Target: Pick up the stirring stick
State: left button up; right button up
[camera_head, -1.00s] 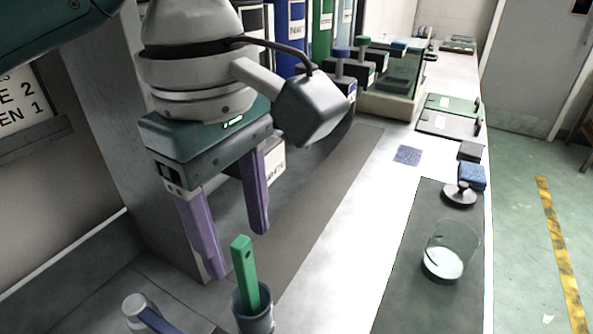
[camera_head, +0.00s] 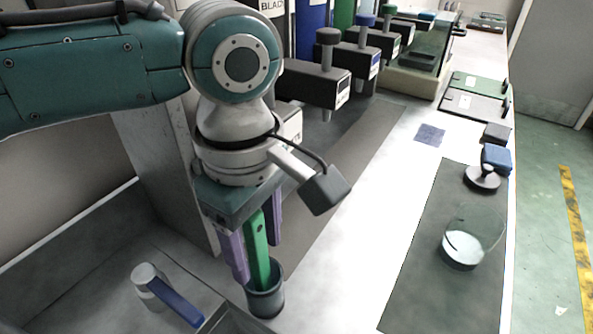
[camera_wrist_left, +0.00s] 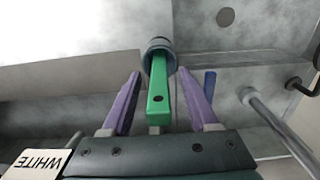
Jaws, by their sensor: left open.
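The green stirring stick (camera_head: 257,252) stands nearly upright in a dark grey cup (camera_head: 266,301) at the lower middle of the head view. In the left wrist view the stick (camera_wrist_left: 158,90) runs from the cup (camera_wrist_left: 157,46) toward the gripper's palm. My left gripper (camera_head: 257,260) is open, with its two purple fingers on either side of the stick. In the left wrist view gaps show between the stick and both fingers. The stick's lower end is hidden in the cup. My right gripper is not in view.
A blue-handled tool (camera_head: 172,300) lies left of the cup, by a metal tray edge (camera_head: 240,322). A glass beaker (camera_head: 460,252) with white contents stands on the dark mat (camera_head: 420,290) at right. Dispensers (camera_head: 322,85) line the back.

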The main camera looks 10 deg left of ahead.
pick_arm(q)
jog(key=shift+c, duration=0.2)
grip_shut()
dwell(0.4)
